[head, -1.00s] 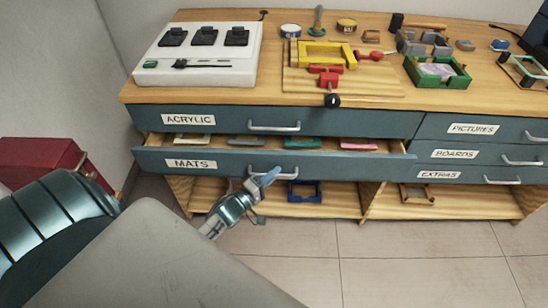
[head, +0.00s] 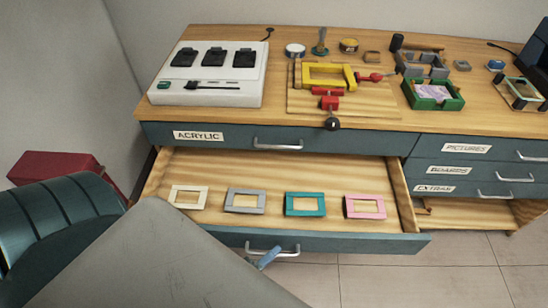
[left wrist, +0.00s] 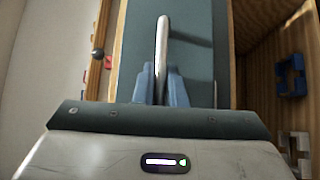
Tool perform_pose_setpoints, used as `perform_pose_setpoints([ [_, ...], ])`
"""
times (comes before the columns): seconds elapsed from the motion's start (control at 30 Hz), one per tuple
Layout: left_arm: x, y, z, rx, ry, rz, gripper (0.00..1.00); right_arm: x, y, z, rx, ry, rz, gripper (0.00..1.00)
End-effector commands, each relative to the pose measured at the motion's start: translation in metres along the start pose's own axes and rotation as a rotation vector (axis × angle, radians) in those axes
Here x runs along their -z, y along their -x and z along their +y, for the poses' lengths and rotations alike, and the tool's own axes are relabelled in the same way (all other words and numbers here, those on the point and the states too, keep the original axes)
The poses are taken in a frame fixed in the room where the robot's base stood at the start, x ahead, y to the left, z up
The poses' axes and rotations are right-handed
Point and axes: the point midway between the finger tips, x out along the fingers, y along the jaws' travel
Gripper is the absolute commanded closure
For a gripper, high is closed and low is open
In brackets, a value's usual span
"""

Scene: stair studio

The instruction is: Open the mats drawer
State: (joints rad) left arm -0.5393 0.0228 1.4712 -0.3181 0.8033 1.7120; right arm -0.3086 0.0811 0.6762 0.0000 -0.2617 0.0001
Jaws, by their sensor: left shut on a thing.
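The mats drawer (head: 345,243) is pulled well out below the acrylic drawer (head: 345,140). Its label is hidden behind my arm. Inside lie a cream mat frame (head: 175,202), a grey one (head: 231,208), a teal one (head: 291,212) and a pink one (head: 350,214). My left gripper (head: 268,258) is shut on the mats drawer handle (head: 285,252). The left wrist view shows its blue fingers (left wrist: 160,84) on both sides of the handle bar (left wrist: 161,40). My right gripper is not in view.
The wooden worktop (head: 210,117) carries a white panel (head: 190,94), a yellow clamp (head: 322,77) and a green tray (head: 432,105). Drawers for pictures (head: 505,151), boards and extras are shut at right. A red box (head: 60,173) stands at left. Floor is clear at front right.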

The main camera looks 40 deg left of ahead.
Motion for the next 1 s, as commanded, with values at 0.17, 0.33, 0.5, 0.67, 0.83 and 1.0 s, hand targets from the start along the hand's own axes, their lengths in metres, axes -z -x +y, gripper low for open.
perform_pose_setpoints([
  [0.17,-0.019,0.02,0.006,0.003,0.001,0.0,1.0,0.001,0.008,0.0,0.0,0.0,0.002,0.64],
  [0.33,-0.029,0.029,0.008,0.001,0.0,-0.001,1.0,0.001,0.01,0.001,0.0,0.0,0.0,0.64],
  [0.5,-0.032,0.032,0.008,0.001,-0.001,-0.001,1.0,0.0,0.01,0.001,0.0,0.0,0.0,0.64],
  [0.67,-0.033,0.033,0.008,0.001,-0.001,-0.001,1.0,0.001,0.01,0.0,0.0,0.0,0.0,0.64],
  [0.83,-0.032,0.033,0.008,0.001,-0.001,-0.001,0.87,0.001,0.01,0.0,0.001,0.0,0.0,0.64],
  [1.0,-0.032,0.033,0.008,0.0,-0.001,-0.001,0.8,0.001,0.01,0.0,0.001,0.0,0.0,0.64],
])
